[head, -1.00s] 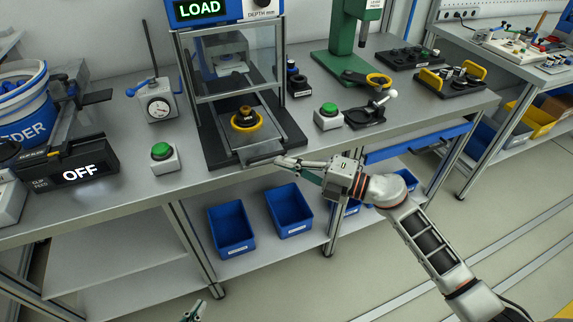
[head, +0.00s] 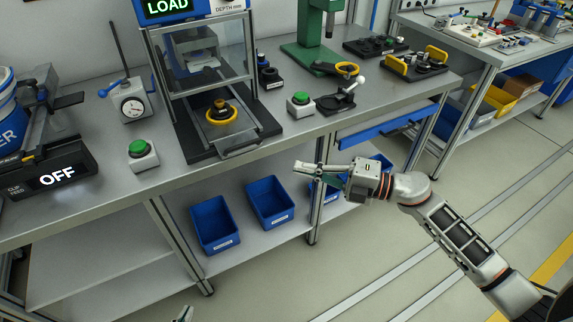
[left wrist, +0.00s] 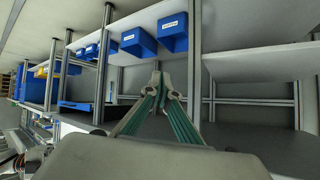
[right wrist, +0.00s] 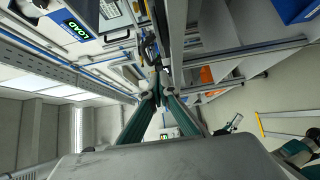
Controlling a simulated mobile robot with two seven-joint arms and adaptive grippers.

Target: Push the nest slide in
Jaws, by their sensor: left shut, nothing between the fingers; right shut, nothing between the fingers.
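The nest slide (head: 236,139) lies in the black base of the glass-sided press. Its nest carries a yellow ring (head: 208,116) with a dark and brass part (head: 221,107) in it. The slide's grey front handle (head: 243,149) sits at the front edge of the base, near the bench edge. My right gripper (head: 297,170) is shut and empty, in front of the bench edge, right of the handle and apart from it. It also shows shut in the right wrist view (right wrist: 158,80). My left gripper (head: 186,312) is low at the bottom edge, shut and empty in the left wrist view (left wrist: 160,76).
Green-button boxes stand left (head: 142,153) and right (head: 300,104) of the press. A display reading OFF (head: 62,177) is at the left. A lever fixture (head: 336,102) and a green press (head: 312,50) stand at the right. Blue bins (head: 215,226) sit on the shelf below.

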